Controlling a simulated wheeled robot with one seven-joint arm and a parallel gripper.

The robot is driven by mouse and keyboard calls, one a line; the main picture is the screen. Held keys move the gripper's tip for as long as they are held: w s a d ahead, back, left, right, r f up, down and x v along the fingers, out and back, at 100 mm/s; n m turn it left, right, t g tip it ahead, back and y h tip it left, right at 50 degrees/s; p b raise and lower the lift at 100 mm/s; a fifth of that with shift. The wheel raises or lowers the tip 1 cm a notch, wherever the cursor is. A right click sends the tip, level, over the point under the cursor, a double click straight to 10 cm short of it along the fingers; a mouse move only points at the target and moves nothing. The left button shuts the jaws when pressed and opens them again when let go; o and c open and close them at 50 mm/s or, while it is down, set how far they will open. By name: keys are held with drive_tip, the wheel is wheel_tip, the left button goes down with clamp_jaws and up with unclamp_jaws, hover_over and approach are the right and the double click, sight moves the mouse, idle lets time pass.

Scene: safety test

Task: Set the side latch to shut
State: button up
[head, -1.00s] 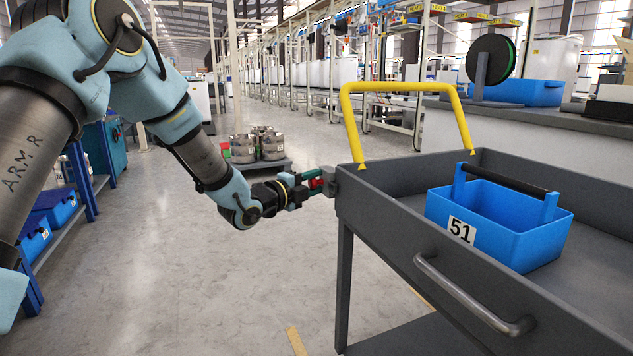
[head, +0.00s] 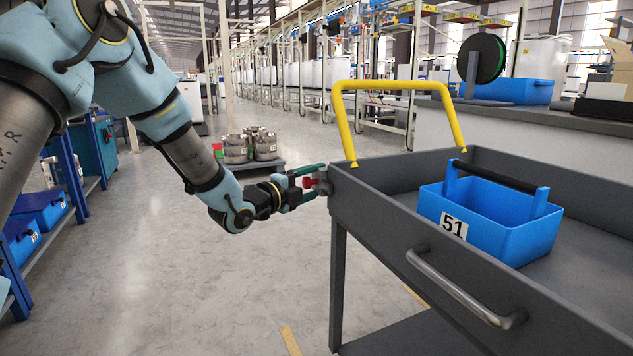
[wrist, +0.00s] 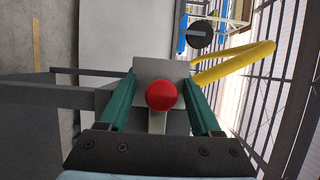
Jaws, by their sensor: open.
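The side latch shows as a round red knob (head: 309,183) by a grey plate at the near-left corner of the grey cart (head: 400,228). In the wrist view the red knob (wrist: 162,95) sits centred in front of its grey plate (wrist: 150,68). My gripper (head: 317,180) is open, its two green fingers spread on either side of the knob. In the wrist view a gap shows between the knob and each finger of my gripper (wrist: 162,85). I cannot tell from these views whether the latch is set open or shut.
A yellow hoop handle (head: 395,86) rises from the cart's left end. A blue bin marked 51 (head: 485,235) stands in the cart's tray. Metal pots (head: 250,146) stand on a low platform behind my gripper.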

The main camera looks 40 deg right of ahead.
drive_tip(key=a+p, duration=0.1)
drive_tip(key=a, duration=0.9)
drive_tip(key=shift+a, duration=0.3)
drive_tip(key=shift+s, duration=0.1)
drive_tip(key=w+a+f+n+t+y, duration=0.4)
drive_tip(key=w+a+n+t+y, duration=0.2)
drive_tip(key=w+a+n, duration=0.45)
drive_tip(key=w+a+f+n+y, duration=0.2)
drive_tip(key=w+a+n+y, duration=0.15)
drive_tip(key=a, duration=0.65)
drive_tip(key=w+a+f+n+y, duration=0.15)
drive_tip(key=a+n+y, duration=0.3)
drive_tip(key=a, duration=0.45)
drive_tip(key=s+a+n+g+y, duration=0.2)
drive_tip(key=s+a+n, duration=0.55)
drive_tip(key=a, duration=0.25)
drive_tip(key=s+a+n+g+y, duration=0.2)
drive_tip(key=s+a+n+g, duration=0.1)
drive_tip(key=s+a+n, duration=0.55)
wheel_tip(320, 180, up, 33)
drive_tip(key=w+p, duration=0.2)
drive_tip(key=p, duration=3.2)
drive_tip(key=shift+w+a, duration=0.2)
drive_tip(key=shift+a, duration=0.2)
